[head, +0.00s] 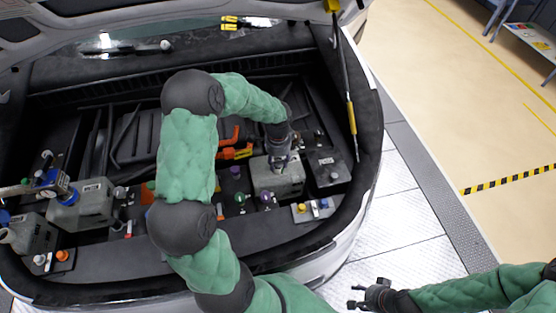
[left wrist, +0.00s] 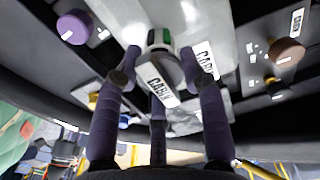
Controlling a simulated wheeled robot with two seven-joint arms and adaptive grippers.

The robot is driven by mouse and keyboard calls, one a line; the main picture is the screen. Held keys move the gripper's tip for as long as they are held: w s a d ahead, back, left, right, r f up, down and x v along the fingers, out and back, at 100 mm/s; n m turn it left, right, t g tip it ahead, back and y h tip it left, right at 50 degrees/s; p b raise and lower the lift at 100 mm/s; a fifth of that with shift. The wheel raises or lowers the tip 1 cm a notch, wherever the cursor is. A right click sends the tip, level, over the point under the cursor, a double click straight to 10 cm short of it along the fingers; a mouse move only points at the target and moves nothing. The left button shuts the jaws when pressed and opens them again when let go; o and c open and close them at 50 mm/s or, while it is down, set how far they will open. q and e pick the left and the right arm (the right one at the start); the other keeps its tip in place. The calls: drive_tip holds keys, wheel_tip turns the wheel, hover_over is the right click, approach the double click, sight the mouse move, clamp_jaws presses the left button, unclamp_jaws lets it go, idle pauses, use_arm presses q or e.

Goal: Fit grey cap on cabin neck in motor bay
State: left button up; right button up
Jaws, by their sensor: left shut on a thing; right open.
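The grey cap (left wrist: 168,66) is between the fingers of my left gripper (left wrist: 160,62) in the left wrist view, with a white CABIN tag (left wrist: 160,88) beside it. My left gripper (head: 282,158) is shut on it, over the top of a grey tank (head: 280,183) at the right of the motor bay. The tank also shows in the left wrist view (left wrist: 222,20), with a CABIN label (left wrist: 206,60). The cabin neck is hidden behind cap and fingers; I cannot tell whether the cap touches it. My right gripper (head: 371,297) is open and empty, outside the car.
Another grey tank (head: 82,205) is at the left of the bay. A prop rod (head: 348,105) rises at the right.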

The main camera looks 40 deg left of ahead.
sight(278, 159)
use_arm(q)
drive_tip(key=shift+f+b, duration=0.55)
drive_tip(key=shift+f, duration=0.4)
drive_tip(key=o, duration=1.1)
drive_tip(key=shift+r, duration=0.15)
wheel_tip(278, 159, up, 12)
drive_tip(key=shift+f, duration=0.1)
